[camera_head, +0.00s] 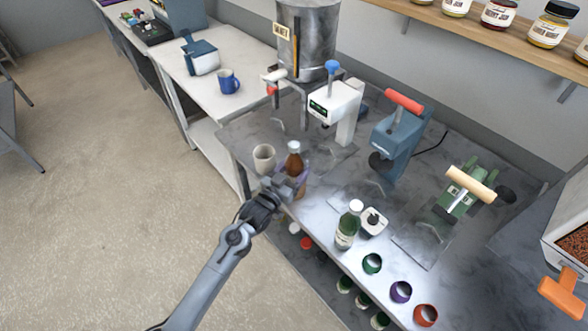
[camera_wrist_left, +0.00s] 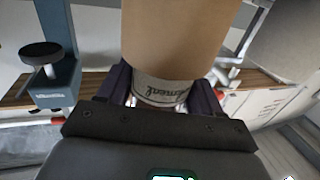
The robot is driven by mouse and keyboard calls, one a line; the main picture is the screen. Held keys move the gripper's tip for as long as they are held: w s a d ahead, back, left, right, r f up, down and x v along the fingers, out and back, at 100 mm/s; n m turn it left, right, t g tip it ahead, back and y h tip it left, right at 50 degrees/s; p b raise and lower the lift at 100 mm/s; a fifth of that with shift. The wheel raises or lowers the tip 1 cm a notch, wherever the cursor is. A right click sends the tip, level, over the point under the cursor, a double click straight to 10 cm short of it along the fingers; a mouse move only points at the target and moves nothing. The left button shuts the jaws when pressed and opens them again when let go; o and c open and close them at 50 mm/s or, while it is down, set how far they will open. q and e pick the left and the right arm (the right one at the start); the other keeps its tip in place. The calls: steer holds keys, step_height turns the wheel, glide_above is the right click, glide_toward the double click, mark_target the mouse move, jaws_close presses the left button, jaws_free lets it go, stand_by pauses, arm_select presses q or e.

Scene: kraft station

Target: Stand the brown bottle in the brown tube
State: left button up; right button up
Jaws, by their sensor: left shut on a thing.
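The brown bottle (camera_head: 294,162) has a white cap and is upright near the front edge of the bench. My left gripper (camera_head: 291,184) is shut on the bottle. The left wrist view shows a tan cylinder, which looks like the brown tube (camera_wrist_left: 175,38), with the bottle's white label (camera_wrist_left: 162,92) at its edge between my purple fingers. In the head view, a brown patch (camera_head: 301,191) shows beside the gripper. The bottle's lower part is hidden, and I cannot tell how deep it is in the tube. My right gripper is out of view.
A pale cup (camera_head: 264,158) stands close left of the bottle. A green bottle (camera_head: 347,226) and green (camera_head: 372,263), purple (camera_head: 400,291) and orange (camera_head: 425,315) tubes stand along the front edge to the right. A blue press (camera_head: 398,140) stands behind.

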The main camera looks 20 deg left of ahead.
arm_select(q)
steer(key=shift+f+b, duration=0.3)
steer(key=shift+f, duration=0.15)
stand_by(0.4)
steer(key=o, duration=1.5)
steer(key=shift+o, duration=1.1)
steer(key=shift+f, duration=0.2)
steer(key=shift+r, duration=0.1)
steer(key=shift+r, duration=0.2)
steer(key=shift+r+p, duration=0.5)
steer(key=shift+p, duration=0.25)
steer(key=shift+r+p, duration=0.8)
steer(key=shift+p, duration=0.05)
